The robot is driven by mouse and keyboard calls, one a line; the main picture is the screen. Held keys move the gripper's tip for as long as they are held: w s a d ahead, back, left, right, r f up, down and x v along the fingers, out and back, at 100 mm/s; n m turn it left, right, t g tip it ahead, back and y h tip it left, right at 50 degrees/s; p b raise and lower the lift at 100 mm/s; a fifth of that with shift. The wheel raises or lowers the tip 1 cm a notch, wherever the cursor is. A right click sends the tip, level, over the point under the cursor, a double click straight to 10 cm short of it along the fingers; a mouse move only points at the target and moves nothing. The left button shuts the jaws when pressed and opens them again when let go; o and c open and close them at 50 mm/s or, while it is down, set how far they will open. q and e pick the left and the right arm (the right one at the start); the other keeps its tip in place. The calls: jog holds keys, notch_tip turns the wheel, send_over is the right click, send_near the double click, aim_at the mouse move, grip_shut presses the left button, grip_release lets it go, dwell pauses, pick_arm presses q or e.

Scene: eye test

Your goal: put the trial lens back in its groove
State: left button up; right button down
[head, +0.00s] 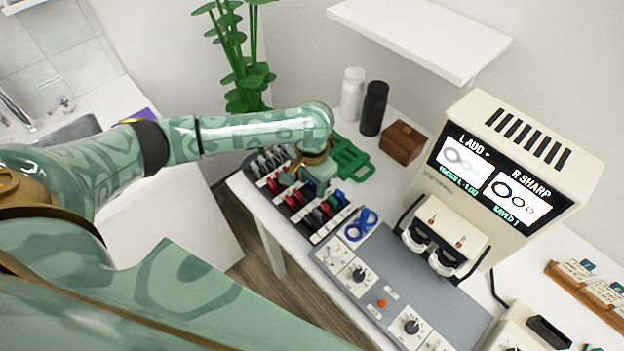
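A dark lens rack (326,231) with several grooves stands on the white table, holding rows of red, green, blue and dark lenses. My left gripper (300,181) points down over the rack's upper middle, close above the lenses. Its fingertips are small and partly hidden by the wrist, so I cannot tell whether they are open or shut, or whether a lens is between them. I cannot single out one trial lens or an empty groove. A blue looped item (360,225) lies just right of the rack. My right gripper is not in view.
A green slotted holder (352,162) lies behind the gripper. A brown box (403,142), a black bottle (373,108) and a white bottle (352,94) stand behind. A beige machine with a screen (501,187) and a grey control panel (400,292) fill the right.

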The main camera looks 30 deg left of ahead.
pick_arm(q)
jog(key=shift+o, duration=0.9)
jog(key=shift+r, duration=0.1)
notch_tip(320, 180, up, 16)
jog(key=p, duration=0.7)
jog(key=shift+p, duration=0.4)
